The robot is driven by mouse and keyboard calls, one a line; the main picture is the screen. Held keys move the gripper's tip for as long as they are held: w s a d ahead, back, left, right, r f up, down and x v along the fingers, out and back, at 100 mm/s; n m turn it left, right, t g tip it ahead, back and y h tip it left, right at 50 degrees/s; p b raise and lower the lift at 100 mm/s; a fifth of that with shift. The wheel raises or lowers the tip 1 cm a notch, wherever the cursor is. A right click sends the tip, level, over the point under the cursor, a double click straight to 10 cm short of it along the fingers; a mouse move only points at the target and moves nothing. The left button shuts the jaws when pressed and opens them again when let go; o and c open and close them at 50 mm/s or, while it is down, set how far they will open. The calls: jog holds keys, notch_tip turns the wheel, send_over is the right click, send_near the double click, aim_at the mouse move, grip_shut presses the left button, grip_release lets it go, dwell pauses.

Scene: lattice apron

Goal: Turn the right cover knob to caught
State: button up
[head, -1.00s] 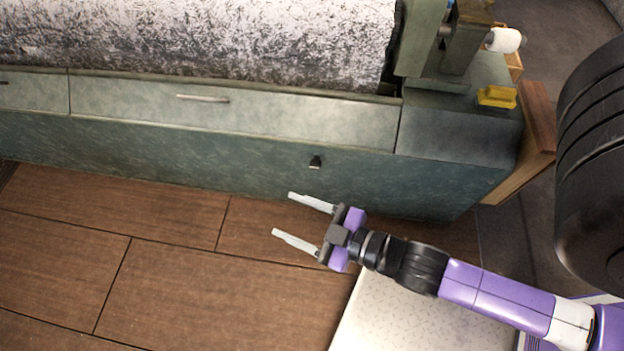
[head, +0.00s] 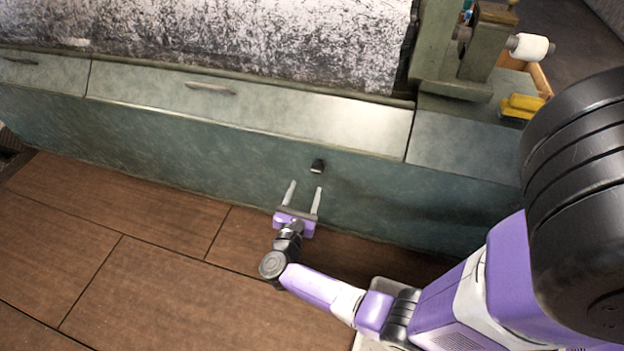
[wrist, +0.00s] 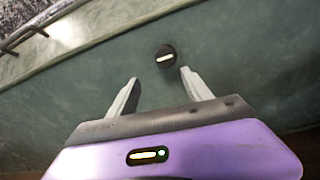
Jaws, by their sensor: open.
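The cover knob (head: 317,166) is a small black knob on the green front panel (head: 400,190), below the long drawer-like cover. In the wrist view the knob (wrist: 165,56) is a dark round piece with a pale bar across it, tilted slightly from level. My gripper (head: 304,188) is open and empty, its two pale fingers pointing at the panel just below the knob. In the wrist view the fingers (wrist: 158,80) are spread, and the knob shows beyond their tips, nearer the right finger. I see no contact with the knob.
The long pale cover (head: 260,105) with a handle (head: 210,88) runs above the panel. A speckled roller (head: 240,40) lies behind it. A yellow block (head: 522,105) and a white roll (head: 531,47) are at the upper right. The brown tiled floor (head: 150,270) is clear at left.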

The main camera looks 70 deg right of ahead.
aim_at(317, 170)
jog(key=shift+n+g+h, duration=0.4)
jog(key=shift+s+d+r+b, duration=0.1)
jog(key=shift+d+r+b, duration=0.2)
jog(key=shift+d, duration=1)
jog(key=shift+s+d+r+b, duration=0.15)
jog(key=shift+d+b, duration=0.2)
jog(key=shift+d, duration=0.95)
jog(key=shift+s+d+r+b, duration=0.1)
jog(key=shift+d+r+b, duration=0.2)
jog(key=shift+d, duration=1)
grip_shut()
